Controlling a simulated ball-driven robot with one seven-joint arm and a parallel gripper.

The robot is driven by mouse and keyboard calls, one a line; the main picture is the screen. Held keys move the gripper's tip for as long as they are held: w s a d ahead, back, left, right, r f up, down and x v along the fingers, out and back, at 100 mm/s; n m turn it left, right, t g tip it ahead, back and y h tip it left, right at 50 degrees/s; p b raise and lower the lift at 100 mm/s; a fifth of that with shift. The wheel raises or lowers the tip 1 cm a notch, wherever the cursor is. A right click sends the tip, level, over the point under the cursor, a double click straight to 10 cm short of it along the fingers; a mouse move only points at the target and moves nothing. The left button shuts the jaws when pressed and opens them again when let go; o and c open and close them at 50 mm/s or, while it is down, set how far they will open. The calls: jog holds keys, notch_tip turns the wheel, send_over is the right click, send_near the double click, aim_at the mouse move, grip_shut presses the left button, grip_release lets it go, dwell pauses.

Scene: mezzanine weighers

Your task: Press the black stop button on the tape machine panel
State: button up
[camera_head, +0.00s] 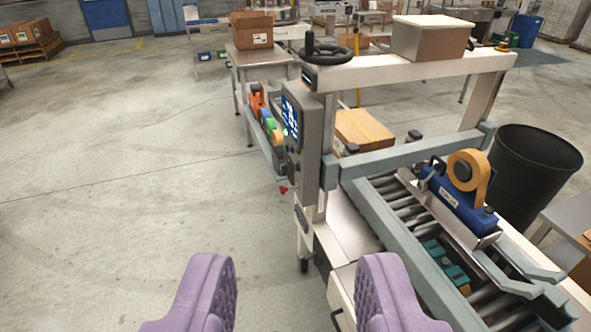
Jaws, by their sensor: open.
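The tape machine (345,77) stands right of centre, with a pale frame and a roller bed. Its grey panel (311,125) is mounted on the near left post, seen at a steep angle, with a lit screen (291,115) facing left. Small dark controls sit below the screen, and I cannot tell which is the black stop button. A small red knob (283,190) sticks out below the panel. My gripper (295,265) has two purple padded fingers, wide apart and empty, at the bottom of the view. In the picture it is below the panel, apart from it.
A blue tape dispenser (455,208) with a tan roll sits over the rollers (375,187). A tray of coloured items (262,118) is left of the panel. A black bin (535,165) stands at right. The floor at left is clear.

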grip_shut()
dwell(1.4)
